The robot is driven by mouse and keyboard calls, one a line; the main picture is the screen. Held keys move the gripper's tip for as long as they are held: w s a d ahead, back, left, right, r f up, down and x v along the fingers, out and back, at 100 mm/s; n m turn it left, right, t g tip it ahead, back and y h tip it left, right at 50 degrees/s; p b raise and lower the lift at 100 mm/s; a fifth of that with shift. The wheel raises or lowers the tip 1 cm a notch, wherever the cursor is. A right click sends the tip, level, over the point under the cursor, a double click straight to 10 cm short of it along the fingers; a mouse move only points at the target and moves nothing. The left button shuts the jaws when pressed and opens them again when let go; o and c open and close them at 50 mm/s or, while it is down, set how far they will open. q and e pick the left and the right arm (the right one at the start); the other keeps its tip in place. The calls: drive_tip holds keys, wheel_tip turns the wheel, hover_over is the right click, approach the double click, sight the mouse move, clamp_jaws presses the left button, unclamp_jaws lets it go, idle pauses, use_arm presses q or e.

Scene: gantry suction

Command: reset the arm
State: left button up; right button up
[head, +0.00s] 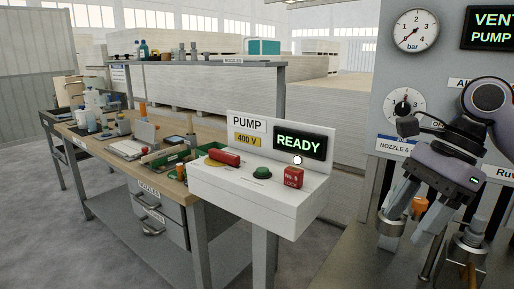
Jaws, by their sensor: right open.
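My right arm comes in from the right edge. Its gripper (405,238) points down in front of the grey panel at the right, with its two fingers apart. An orange handle (419,208) shows between or just behind the fingers; I cannot tell whether they touch it. A second orange handle (468,275) is lower right, below a round metal fitting (468,248). My left gripper is out of view. The white pump box (243,205) stands left of my gripper, with a display (298,143) reading READY.
A cluttered workbench (120,150) stands at the left. Gauges (415,32) sit on the grey panel (388,75). Floor at the lower left is clear.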

drive_tip(key=s+a+f+m+g+y+p, duration=0.1)
drive_tip(key=s+a+f+m+g+y, duration=0.15)
drive_tip(key=a+y, duration=0.45)
drive_tip(key=s+a+f+m+g+y+p, duration=0.1)
drive_tip(key=a+m+y, duration=0.3)
drive_tip(key=a, duration=0.6)
drive_tip(key=w+d+f+n+t+h+p, duration=0.1)
drive_tip(key=d+f+n+t+h, duration=0.15)
drive_tip(key=f+n+t, duration=0.65)
drive_tip(key=w+d+f+n+t+h, duration=0.1)
drive_tip(key=d+f+n+t+h, duration=0.35)
drive_tip(key=n, duration=1.05)
drive_tip(key=w+d+f+n+t+p, duration=0.1)
drive_tip(key=f+n+t, duration=0.2)
drive_tip(key=n+t, duration=0.75)
drive_tip(key=s+d+f+m+g+h, duration=0.3)
drive_tip(key=s+f+m+g, duration=0.1)
drive_tip(key=s+f, duration=0.3)
drive_tip(key=s+d+f+m+g+h, duration=0.3)
drive_tip(key=s+f+m+g, duration=0.2)
drive_tip(key=f, duration=0.5)
drive_tip(key=shift+s+f+h, duration=0.3)
drive_tip(key=shift+s, duration=0.95)
drive_tip(key=shift+g, duration=0.25)
